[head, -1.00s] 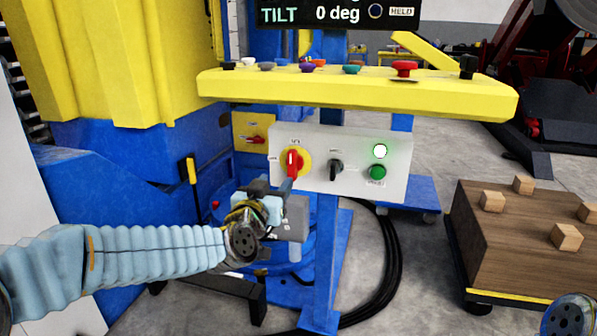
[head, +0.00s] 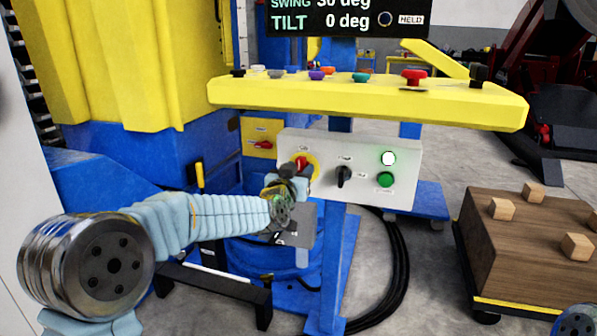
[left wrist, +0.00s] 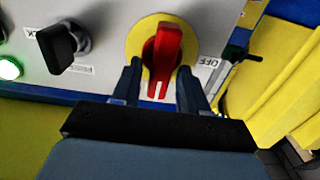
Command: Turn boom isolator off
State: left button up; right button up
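The red rotary handle (head: 302,164) sits on a yellow round plate on the grey switch panel (head: 320,150). In the left wrist view the red handle (left wrist: 163,55) stands nearly upright, its white-marked end toward the gripper. An OFF label (left wrist: 209,62) is to the right of the plate in that view. My left gripper (left wrist: 158,70) is open, with one finger on each side of the handle. I cannot tell if the fingers touch it. In the head view my left gripper (head: 295,176) partly hides the handle. My right gripper is not in view.
A black knob (head: 343,175), a lit lamp (head: 388,158) and a green button (head: 385,180) share the panel. A yellow console (head: 370,100) with several buttons overhangs it. A smaller yellow panel (head: 259,138) with a red switch is to the left. Wooden blocks lie on a crate at right.

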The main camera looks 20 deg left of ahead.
pick_arm(q)
grip_shut()
jog(key=shift+a+f+n+b, duration=0.15)
jog(key=shift+a+n+b, duration=0.1)
jog(key=shift+n+b, duration=2.3)
jog(key=shift+a+f+n+b, duration=0.2)
jog(key=shift+n+b, duration=1.3)
jog(key=shift+n, duration=1.95)
jog(key=shift+a+f+n+b, duration=0.15)
jog(key=shift+a+n+b, duration=0.1)
jog(key=shift+n+b, duration=2.3)
jog(key=shift+n+p, duration=0.5)
jog(key=shift+n, duration=0.05)
